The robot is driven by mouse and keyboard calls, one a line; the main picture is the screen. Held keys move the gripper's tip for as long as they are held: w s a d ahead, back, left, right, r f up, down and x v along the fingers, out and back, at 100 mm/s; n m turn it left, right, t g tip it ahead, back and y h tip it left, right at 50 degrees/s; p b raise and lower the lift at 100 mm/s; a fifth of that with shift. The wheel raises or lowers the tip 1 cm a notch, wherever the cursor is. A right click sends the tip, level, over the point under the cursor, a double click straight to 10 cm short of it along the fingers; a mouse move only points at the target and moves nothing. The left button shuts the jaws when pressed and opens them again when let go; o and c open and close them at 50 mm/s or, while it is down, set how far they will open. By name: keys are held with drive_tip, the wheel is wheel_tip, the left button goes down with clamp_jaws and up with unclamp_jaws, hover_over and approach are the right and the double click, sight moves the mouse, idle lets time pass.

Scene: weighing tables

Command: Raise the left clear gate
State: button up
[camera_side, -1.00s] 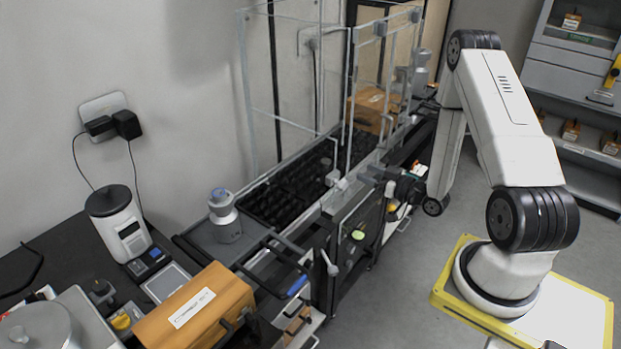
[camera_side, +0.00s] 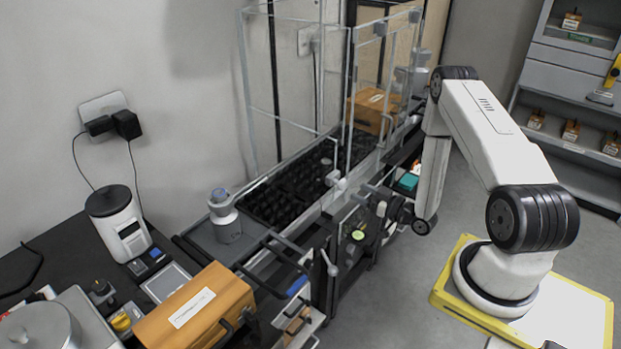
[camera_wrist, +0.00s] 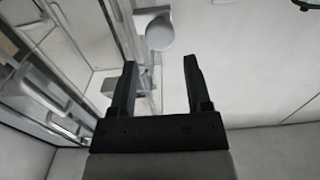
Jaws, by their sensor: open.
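The clear gate panels stand in a metal frame over the black conveyor bed in the side view. The nearer, left clear panel (camera_side: 293,85) looks lowered, with its bottom edge near the conveyor. A small light bracket (camera_side: 335,179) sits at its lower right corner. My gripper (camera_side: 364,192) is beside the conveyor's near side, a little right of the bracket and apart from it as far as I can tell. In the wrist view my gripper (camera_wrist: 160,78) has both black fingers spread with nothing between them. Clear, metal-framed panels (camera_wrist: 75,50) lie left of the fingers there.
A wooden box (camera_side: 374,108) stands beyond the clear panels. Another orange-brown box (camera_side: 195,312) is at the front left, beside a white canister (camera_side: 118,226).

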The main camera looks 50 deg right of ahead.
sight(346, 185)
drive_tip(key=shift+w, duration=3.3)
clamp_jaws()
